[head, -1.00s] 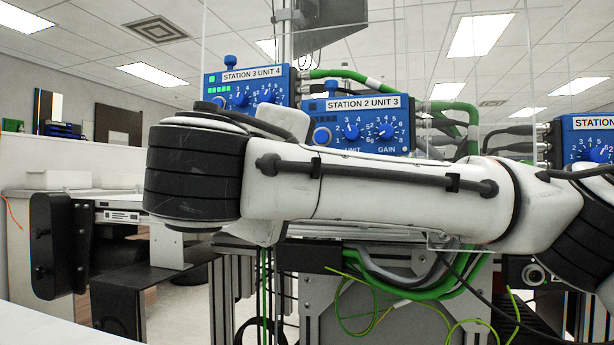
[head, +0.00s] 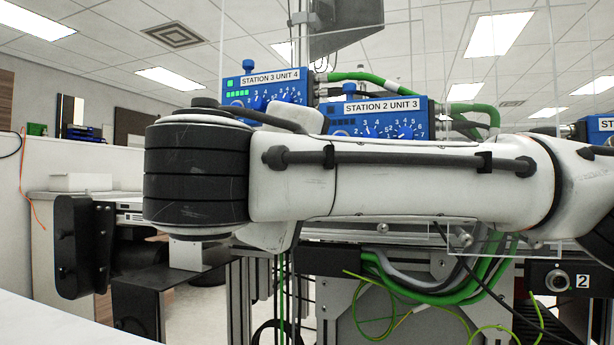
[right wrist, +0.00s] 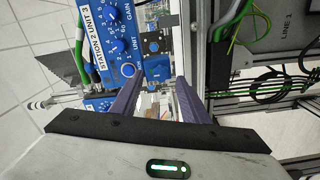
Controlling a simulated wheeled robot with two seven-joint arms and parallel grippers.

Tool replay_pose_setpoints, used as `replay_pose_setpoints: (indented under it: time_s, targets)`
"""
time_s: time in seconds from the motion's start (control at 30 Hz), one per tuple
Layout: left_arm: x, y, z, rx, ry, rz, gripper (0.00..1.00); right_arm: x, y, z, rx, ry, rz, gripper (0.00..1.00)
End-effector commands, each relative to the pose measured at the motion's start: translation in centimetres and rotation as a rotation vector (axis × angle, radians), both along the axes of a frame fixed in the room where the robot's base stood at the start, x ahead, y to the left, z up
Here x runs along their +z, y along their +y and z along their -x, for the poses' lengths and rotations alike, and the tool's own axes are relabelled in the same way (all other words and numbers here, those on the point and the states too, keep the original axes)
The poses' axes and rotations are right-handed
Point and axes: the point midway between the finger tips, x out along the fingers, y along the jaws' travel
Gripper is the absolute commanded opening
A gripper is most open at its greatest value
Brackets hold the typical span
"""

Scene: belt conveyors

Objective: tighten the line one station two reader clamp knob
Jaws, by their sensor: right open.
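A blue control box labelled STATION 2 UNIT 3 (head: 385,107) stands mid-view in the head view, with a small blue knob (head: 348,90) on top. The box also shows at the upper left of the right wrist view (right wrist: 127,42). A black device with a round lens (head: 556,280) is marked 2 at the lower right. I cannot tell for certain which part is the reader clamp knob. My right gripper (right wrist: 159,82) is open with nothing between its purple fingers; small dark and blue fittings (right wrist: 152,46) lie beyond the tips. My left gripper is not visible.
My right arm crosses the head view and hides the lower box fronts. STATION 3 UNIT 4 (head: 270,88) stands left of the station two box. Green cables (head: 395,285) hang below. A LINE 1 frame panel (right wrist: 285,40) is at the wrist view's upper right.

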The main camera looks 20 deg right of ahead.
Motion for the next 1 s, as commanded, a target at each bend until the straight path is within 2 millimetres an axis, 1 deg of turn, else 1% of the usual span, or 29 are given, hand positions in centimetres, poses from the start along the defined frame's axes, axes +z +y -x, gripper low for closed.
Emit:
replay_pose_setpoints:
  time_s: [0.03,0.1,0.3,0.43,0.6,1.0]
  targets:
    - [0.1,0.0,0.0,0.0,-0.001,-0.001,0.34,0.3,0.4,0.8,-0.002,-0.007,0.005,0.41]
    - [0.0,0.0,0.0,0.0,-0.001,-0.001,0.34,0.3,1.3,1.9,0.002,-0.007,0.006,0.41]
    - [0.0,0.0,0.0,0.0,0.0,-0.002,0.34,0.2,3.3,5.0,-0.001,-0.007,0.004,0.41]
    - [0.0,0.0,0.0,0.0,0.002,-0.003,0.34,0.1,4.1,6.3,-0.002,-0.004,0.001,0.41]
    - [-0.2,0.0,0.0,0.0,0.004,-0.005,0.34,0.0,4.6,7.0,-0.002,-0.002,-0.001,0.41]
    - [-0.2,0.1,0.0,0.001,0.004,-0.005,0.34,0.0,4.6,7.0,-0.003,-0.001,-0.002,0.41]
